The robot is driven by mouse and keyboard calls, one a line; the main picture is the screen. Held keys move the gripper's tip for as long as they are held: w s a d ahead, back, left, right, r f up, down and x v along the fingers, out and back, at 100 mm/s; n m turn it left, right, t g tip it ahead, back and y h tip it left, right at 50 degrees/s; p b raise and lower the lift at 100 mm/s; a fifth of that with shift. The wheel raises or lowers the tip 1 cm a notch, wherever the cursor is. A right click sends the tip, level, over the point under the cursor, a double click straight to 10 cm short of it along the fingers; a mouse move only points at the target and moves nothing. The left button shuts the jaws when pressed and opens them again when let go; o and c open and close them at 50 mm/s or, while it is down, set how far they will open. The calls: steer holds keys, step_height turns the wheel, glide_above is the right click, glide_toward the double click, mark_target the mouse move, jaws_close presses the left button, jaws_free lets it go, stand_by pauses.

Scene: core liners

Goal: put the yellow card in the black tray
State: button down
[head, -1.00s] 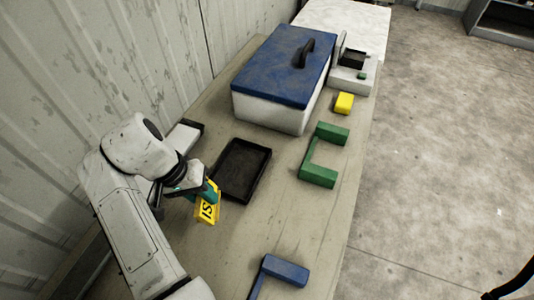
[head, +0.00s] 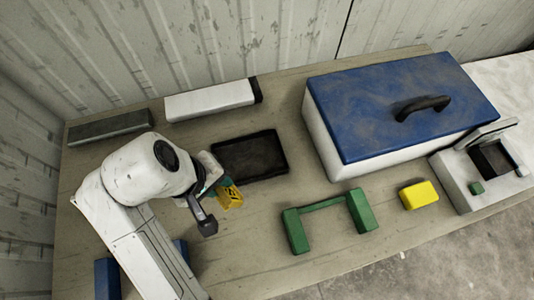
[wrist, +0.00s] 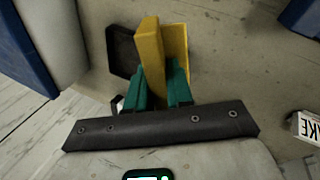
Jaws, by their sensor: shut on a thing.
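The yellow card (head: 231,196) has dark markings and is held in my gripper (head: 216,188), just to the lower left of the black tray in the head view. In the wrist view the yellow card (wrist: 150,45) stands up between the teal fingers of my gripper (wrist: 160,75), which are shut on it. The black tray (head: 251,180) lies empty on the table. In the wrist view part of the black tray (wrist: 118,50) shows behind and left of the card, which hides the rest. The card looks raised above the table; its exact height cannot be told.
A blue-lidded white box (head: 330,150) stands right of the tray. A green bracket-shaped piece (head: 294,232) and a yellow block (head: 419,196) lie in front of it. A white bar (head: 210,100) and a grey bar (head: 108,127) lie behind. A white device (head: 455,180) stands far right.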

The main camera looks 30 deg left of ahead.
steer(key=shift+w+a+f, duration=0.1)
steer(key=shift+w+f, duration=0.1)
steer(key=shift+w, duration=0.35)
steer(key=shift+w+a+f, duration=0.1)
steer(key=shift+w+f, duration=0.1)
steer(key=shift+w, duration=0.3)
steer(key=shift+w+a+f+b, duration=0.1)
steer(key=shift+w+f+b, duration=0.15)
steer(key=shift+f+b, duration=0.05)
steer(key=w+a+f+b, duration=0.1)
steer(key=w+f, duration=0.1)
steer(key=w, duration=0.1)
steer(key=w+a+f+b, duration=0.1)
steer(key=w+f+b, duration=0.1)
steer(key=w+f, duration=0.1)
steer(key=w+a+f+b, duration=0.1)
steer(key=w+f+b, duration=0.1)
steer(key=w, duration=0.2)
steer(key=shift+f, duration=0.2)
steer(key=shift+w+a+f, duration=0.15)
steer(key=shift+w+f, duration=0.2)
steer(key=shift+f, duration=1.8)
steer(key=shift+f, duration=0.15)
steer(key=c, duration=1)
jaws_free()
